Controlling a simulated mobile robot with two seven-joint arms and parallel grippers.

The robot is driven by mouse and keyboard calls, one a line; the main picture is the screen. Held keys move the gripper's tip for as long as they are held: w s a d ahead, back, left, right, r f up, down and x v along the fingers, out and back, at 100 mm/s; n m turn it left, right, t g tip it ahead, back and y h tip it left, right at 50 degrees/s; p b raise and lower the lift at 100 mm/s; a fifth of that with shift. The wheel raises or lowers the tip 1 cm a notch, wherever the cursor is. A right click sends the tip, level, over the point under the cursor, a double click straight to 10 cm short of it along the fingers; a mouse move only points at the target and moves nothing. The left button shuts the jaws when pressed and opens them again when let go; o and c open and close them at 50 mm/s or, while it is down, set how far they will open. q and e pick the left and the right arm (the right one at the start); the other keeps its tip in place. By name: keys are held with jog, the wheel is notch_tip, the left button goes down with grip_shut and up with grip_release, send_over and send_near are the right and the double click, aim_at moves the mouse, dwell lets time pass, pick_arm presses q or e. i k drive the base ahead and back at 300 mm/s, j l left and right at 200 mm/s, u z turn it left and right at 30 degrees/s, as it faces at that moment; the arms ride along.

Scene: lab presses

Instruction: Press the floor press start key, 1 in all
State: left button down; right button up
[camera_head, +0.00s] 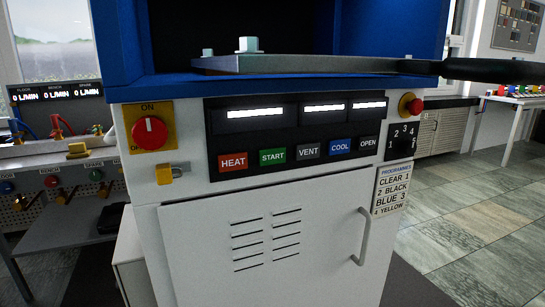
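The floor press (185,93) fills the middle of the view, with a blue upper frame and a white lower cabinet. Its dark front panel carries a row of keys. The green START key (272,156) sits between the red HEAT key (233,162) and the grey VENT key (308,150). The blue COOL key (340,146) and the dark OPEN key (368,143) are further right. Three lit white displays are above the keys. Nothing covers the START key. Neither of my grippers is in view.
A red rotary switch (150,133) on a yellow plate is left of the panel. A red button (412,106) and a numbered dial (401,143) are at its right. A black handle (495,70) juts out right. The door handle (363,238) protrudes below. Tiled floor (470,230) at right is clear.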

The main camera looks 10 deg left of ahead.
aim_at(278, 154)
jog(key=i+j, duration=0.1)
jog(key=j, duration=0.25)
jog(key=i+j, duration=0.1)
jog(key=j, duration=0.2)
jog(key=i+j, duration=0.1)
jog(key=j, duration=0.25)
jog(key=i+j, duration=0.1)
jog(key=j, duration=0.2)
jog(key=z, duration=1.85)
